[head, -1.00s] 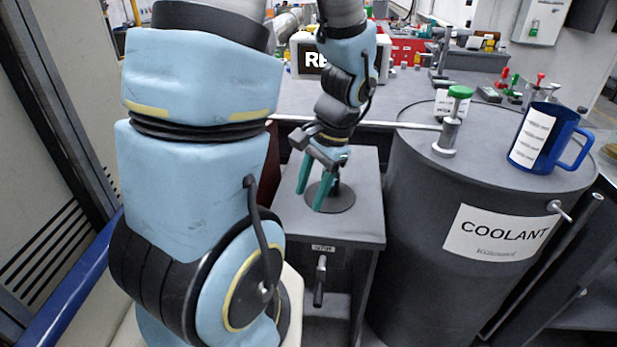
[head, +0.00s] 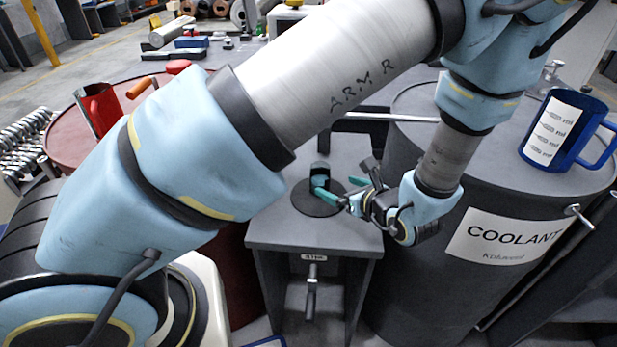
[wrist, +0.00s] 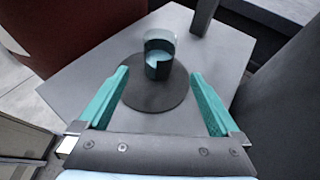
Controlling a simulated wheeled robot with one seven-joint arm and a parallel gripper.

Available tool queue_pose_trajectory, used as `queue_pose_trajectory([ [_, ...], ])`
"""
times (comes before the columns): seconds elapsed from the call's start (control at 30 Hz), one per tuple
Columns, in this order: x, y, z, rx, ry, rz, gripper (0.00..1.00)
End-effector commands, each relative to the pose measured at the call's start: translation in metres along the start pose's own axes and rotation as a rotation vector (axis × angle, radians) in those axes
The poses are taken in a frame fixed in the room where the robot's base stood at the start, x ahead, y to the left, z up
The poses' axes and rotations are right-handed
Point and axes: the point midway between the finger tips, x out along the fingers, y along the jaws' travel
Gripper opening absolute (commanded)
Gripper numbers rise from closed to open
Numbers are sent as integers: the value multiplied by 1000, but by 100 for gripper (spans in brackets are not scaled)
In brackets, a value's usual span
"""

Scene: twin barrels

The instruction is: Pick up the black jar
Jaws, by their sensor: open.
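The black jar (head: 320,168) stands upright on a dark round disc (head: 303,200) on the small grey stand (head: 275,229). In the wrist view the jar (wrist: 159,50) has a glossy dark body with a pale teal patch, and it stands towards the back of the disc (wrist: 150,98). My gripper (head: 335,189) is low over the stand, to the right of the jar in the head view. Its teal fingers are open and empty. In the wrist view the jar is centred between the fingers (wrist: 158,74), at or just beyond their tips. Part of its lower side is hidden by a finger in the head view.
A large grey coolant barrel (head: 405,290) stands right of the stand, with a blue mug (head: 567,130) on top. A red barrel (head: 60,140) on the left carries a red mug (head: 100,108). A dark post (wrist: 204,15) rises near the stand's back edge in the wrist view.

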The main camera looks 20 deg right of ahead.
Motion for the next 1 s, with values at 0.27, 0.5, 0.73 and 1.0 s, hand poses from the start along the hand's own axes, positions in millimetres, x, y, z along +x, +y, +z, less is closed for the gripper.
queue_pose_trajectory([
  [0.27,42,2,1,-2,1,6,99],
  [0.5,59,2,-1,-2,1,8,99],
  [0.73,91,3,-7,-3,2,9,99],
  [1.0,102,2,-8,-4,2,6,99],
])
